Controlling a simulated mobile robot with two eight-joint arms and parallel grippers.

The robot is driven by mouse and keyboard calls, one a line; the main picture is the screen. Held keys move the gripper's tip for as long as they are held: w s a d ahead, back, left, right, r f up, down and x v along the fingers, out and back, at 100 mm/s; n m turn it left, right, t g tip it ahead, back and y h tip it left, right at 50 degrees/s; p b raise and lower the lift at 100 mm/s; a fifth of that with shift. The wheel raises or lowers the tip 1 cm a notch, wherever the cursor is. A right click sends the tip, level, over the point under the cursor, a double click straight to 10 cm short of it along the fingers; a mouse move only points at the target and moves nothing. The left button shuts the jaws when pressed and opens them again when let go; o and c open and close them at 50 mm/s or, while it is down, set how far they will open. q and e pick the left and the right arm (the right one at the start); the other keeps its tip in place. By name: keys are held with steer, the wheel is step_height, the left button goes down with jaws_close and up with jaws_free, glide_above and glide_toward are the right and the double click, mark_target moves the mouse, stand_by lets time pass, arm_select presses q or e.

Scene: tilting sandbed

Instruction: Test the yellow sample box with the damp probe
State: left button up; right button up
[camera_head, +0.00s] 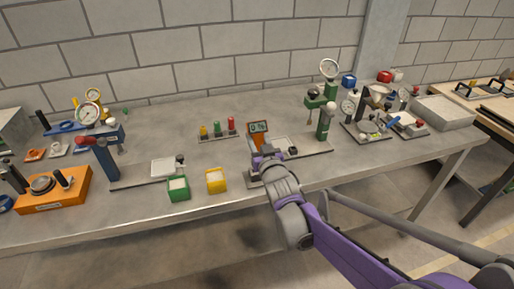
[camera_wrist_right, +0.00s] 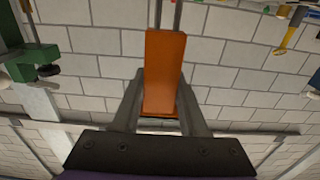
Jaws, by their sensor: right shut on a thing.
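The yellow sample box (camera_head: 216,181), with pale filling on top, stands near the front edge of the grey table. My right gripper (camera_head: 263,153) is to the right of the box and apart from it. It is shut on the damp probe (camera_head: 258,138), which has an orange body and a small display at its upper end. In the right wrist view the orange probe (camera_wrist_right: 164,75) sits between the two fingers, with two thin metal prongs running to the top edge. Its prongs are hard to make out in the head view. My left gripper is not in view.
A green box (camera_head: 178,188) stands just left of the yellow one. A rack with coloured pieces (camera_head: 218,130) stands behind. A green press (camera_head: 326,110) is on the right and a blue press (camera_head: 100,145) on the left. The table front between the yellow box and my arm is clear.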

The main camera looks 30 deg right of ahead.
mark_target(256, 124)
step_height(256, 124, up, 9)
steer(key=p, duration=0.4)
steer(key=shift+f, duration=0.2)
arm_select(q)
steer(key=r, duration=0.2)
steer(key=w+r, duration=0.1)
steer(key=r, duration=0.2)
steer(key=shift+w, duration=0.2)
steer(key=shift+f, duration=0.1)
arm_select(e)
steer(key=shift+a+f, duration=0.2)
steer(key=shift+f, duration=0.05)
arm_select(q)
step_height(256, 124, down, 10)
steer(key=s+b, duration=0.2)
steer(key=b, duration=0.6)
steer(key=shift+b, duration=0.35)
arm_select(e)
steer(key=w+a+f+n+y, duration=0.2)
steer(key=w+a+f+y, duration=0.1)
steer(key=a+f, duration=0.6)
steer(key=a+y, duration=0.1)
steer(key=a, duration=0.3)
steer(key=shift+w+a+f+n+t, duration=0.15)
steer(key=shift+f+n+t, duration=0.15)
steer(key=shift+n, duration=0.1)
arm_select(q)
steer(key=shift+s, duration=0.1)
arm_select(e)
steer(key=shift+f, duration=0.1)
